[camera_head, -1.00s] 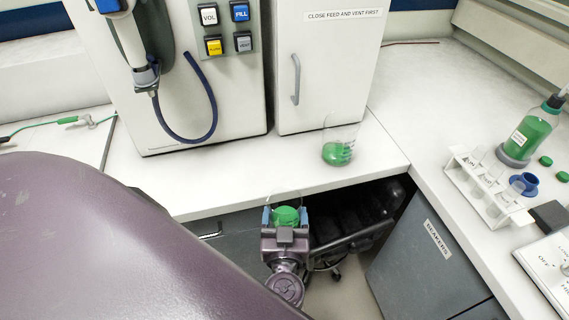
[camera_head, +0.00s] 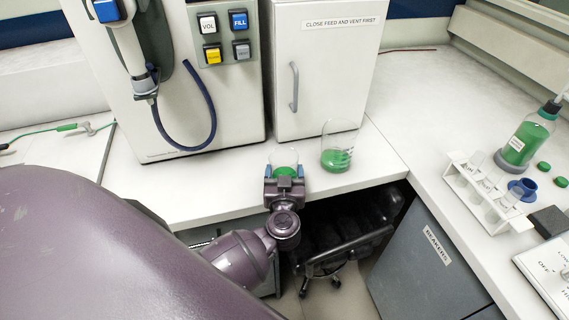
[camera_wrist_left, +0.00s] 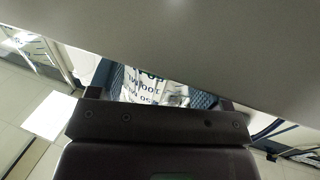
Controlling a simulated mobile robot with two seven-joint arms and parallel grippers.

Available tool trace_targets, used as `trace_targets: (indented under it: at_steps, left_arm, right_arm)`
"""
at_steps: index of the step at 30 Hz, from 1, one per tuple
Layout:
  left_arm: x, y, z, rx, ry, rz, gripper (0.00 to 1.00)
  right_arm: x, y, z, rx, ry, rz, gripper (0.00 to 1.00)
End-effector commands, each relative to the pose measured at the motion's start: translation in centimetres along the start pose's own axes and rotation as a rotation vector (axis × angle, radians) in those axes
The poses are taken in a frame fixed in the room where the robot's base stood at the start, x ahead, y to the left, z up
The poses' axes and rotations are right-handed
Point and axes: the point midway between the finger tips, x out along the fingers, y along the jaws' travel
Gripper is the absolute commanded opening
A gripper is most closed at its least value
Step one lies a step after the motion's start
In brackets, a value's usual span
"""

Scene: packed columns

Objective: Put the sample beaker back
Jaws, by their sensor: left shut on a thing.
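My left gripper (camera_head: 285,173) is shut on a clear beaker (camera_head: 284,157) with green liquid, its blue finger pads on either side. The held beaker looks upright at the front edge of the white bench; I cannot tell whether it touches the top. In the left wrist view the beaker (camera_wrist_left: 152,90) shows its printed volume marks between the blue pads. A second glass vessel (camera_head: 337,157) with green liquid stands on the bench just right of the held one. My right gripper is not in view.
A white dispenser (camera_head: 180,110) with a blue hose stands behind on the left, beside a white cabinet (camera_head: 325,65) with a handle. A test-tube rack (camera_head: 478,195) and a green bottle (camera_head: 522,142) stand on the right bench. Bench left of the held beaker is clear.

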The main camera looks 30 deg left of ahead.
Motion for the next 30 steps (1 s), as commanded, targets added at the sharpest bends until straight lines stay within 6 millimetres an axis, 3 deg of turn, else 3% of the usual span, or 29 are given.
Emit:
trace_targets:
  at_steps: [3, 7, 22, 23, 27, 30]
  left_arm:
    - [2.0, 0.0, -0.2, 0.002, 0.003, 0.001, 0.41]
    - [2.8, 0.0, -0.5, 0.002, 0.002, 0.001, 0.41]
    - [3.0, 0.0, 0.1, 0.002, 0.001, -0.001, 0.41]
    - [3.0, 0.0, 0.1, 0.001, 0.0, 0.0, 0.75]
    - [3.0, 0.0, 0.1, 0.001, 0.0, 0.0, 0.96]
    - [3.0, 0.0, 0.1, 0.001, 0.0, 0.0, 0.97]
  right_arm:
    - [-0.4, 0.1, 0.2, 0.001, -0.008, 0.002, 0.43]
    - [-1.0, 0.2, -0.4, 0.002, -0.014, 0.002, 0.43]
    - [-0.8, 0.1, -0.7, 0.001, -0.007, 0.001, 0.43]
    - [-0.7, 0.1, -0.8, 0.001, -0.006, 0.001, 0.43]
    - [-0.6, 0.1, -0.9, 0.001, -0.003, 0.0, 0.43]
    - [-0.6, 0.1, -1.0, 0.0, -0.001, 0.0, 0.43]
